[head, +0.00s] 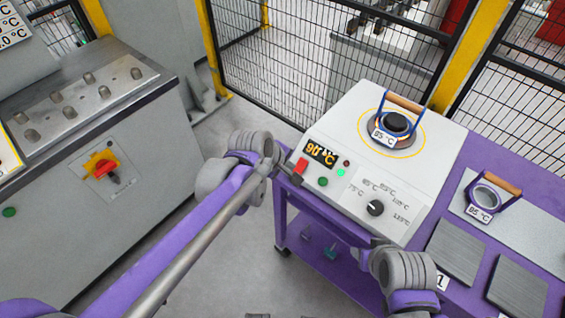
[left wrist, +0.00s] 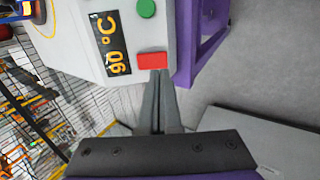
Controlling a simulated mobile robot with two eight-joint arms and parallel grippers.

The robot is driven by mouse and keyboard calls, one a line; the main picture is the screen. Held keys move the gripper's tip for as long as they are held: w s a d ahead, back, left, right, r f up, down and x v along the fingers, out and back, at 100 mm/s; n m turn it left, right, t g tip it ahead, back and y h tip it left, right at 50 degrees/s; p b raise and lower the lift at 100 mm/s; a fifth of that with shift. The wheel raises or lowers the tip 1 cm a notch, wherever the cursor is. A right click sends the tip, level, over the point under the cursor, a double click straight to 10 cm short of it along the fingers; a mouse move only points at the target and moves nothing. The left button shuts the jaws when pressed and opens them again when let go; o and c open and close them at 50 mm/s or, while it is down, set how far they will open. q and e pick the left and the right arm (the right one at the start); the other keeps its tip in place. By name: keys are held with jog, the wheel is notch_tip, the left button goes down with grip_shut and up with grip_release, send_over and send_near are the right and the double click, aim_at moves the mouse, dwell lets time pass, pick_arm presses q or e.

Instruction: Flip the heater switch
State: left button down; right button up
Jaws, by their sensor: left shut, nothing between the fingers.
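The heater (head: 350,110) is a white box on a purple cart, with a display (head: 320,153) reading 90 °C. A red switch (head: 301,165) sits at the left of its sloped front panel. My left gripper (head: 294,177) is shut and empty, its tips at the red switch. In the left wrist view the shut fingertips (left wrist: 159,74) meet the lower edge of the red switch (left wrist: 153,60); I cannot tell whether they press it. My right gripper (head: 379,243) is low at the heater's front edge; its fingers are mostly hidden.
The panel also has a green button (head: 323,182), a lit green lamp (head: 340,173) and a black knob (head: 375,208). A ring with a wooden handle (head: 396,122) sits on top of the heater. A grey cabinet (head: 90,160) with a red rotary switch (head: 105,171) stands left.

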aim_at(298, 171)
pick_arm(q)
jog(key=x, duration=0.5)
jog(key=shift+f, duration=0.15)
jog(key=shift+f+b, duration=0.45)
jog(key=shift+b, duration=0.2)
jog(key=shift+s+r, duration=0.1)
jog(key=shift+r, duration=0.25)
jog(key=shift+w+r+p, duration=0.2)
jog(key=shift+r+p, duration=0.5)
jog(key=shift+p, duration=0.05)
